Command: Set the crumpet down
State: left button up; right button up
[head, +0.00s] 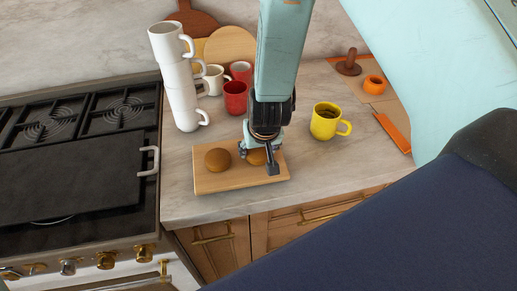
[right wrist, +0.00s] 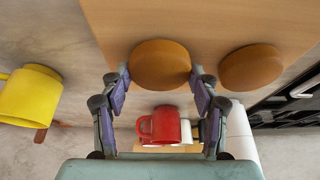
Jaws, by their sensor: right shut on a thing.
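A round brown crumpet (head: 257,157) is between the fingers of my right gripper (head: 259,160), over the right part of a wooden board (head: 235,184). In the right wrist view the fingers close on both sides of this crumpet (right wrist: 160,65). It is at or just above the board; I cannot tell whether it touches. The gripper partly hides it in the head view. A second crumpet (head: 218,159) lies on the board to the left, apart from the held one; it also shows in the right wrist view (right wrist: 251,68). My left gripper is not in view.
A yellow mug (head: 325,122) stands right of the board. A white mug stack (head: 180,85) and red mugs (head: 235,97) stand behind it. The stove (head: 80,150) is at left. An orange-handled tool (head: 393,132) lies at right. Bare counter lies between board and yellow mug.

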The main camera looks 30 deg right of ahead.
jog(key=shift+d, duration=0.1)
jog(key=shift+f, duration=0.2)
jog(key=o, duration=1)
jog(key=shift+s+r, duration=0.1)
jog(key=shift+c, duration=0.2)
jog(key=shift+o, duration=0.9)
jog(key=shift+r, duration=0.2)
jog(key=v, duration=1.2)
